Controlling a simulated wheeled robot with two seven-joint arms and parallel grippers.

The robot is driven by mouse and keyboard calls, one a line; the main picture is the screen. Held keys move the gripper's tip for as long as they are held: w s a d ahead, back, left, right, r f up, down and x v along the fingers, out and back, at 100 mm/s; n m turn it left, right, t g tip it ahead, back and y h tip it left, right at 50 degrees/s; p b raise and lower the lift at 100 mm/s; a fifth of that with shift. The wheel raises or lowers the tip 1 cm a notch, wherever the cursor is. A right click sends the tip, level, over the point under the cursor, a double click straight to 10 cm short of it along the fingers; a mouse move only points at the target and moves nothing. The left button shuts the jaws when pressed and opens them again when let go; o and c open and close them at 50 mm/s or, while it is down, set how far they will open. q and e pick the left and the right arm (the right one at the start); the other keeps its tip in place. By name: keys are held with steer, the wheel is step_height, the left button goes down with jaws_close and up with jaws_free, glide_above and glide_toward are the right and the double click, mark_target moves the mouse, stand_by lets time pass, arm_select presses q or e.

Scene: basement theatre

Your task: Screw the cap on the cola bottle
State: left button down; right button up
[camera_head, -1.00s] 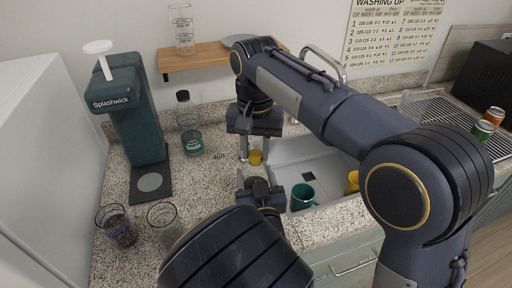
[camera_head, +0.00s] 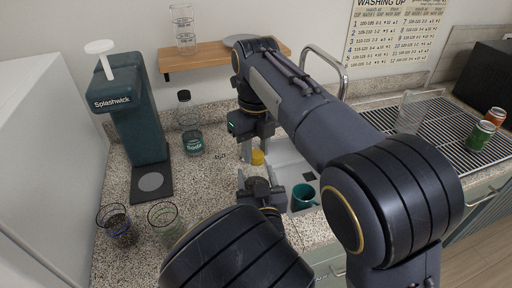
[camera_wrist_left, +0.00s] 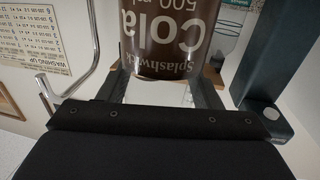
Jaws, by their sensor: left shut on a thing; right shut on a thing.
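The cola bottle (camera_wrist_left: 166,35) is brown with white lettering and fills the top middle of the left wrist view, between the two fingers. My left gripper (camera_head: 262,183) is shut on it. In the head view I cannot make the bottle out around that gripper. My right gripper (camera_head: 257,152) points down just above and behind the left one. It is shut on a small yellow thing, seemingly the cap (camera_head: 257,158). Whether the cap touches the bottle's mouth is hidden.
A clear soda bottle (camera_head: 189,128) and a dark green dispenser (camera_head: 133,120) stand behind left. Two glasses (camera_head: 116,226) (camera_head: 166,222) stand front left. A teal mug (camera_head: 304,197) is by the sink. Cans (camera_head: 480,134) and a clear glass (camera_head: 409,112) are on the rack at right.

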steer(key=o, duration=0.9)
steer(key=shift+r, duration=2.3)
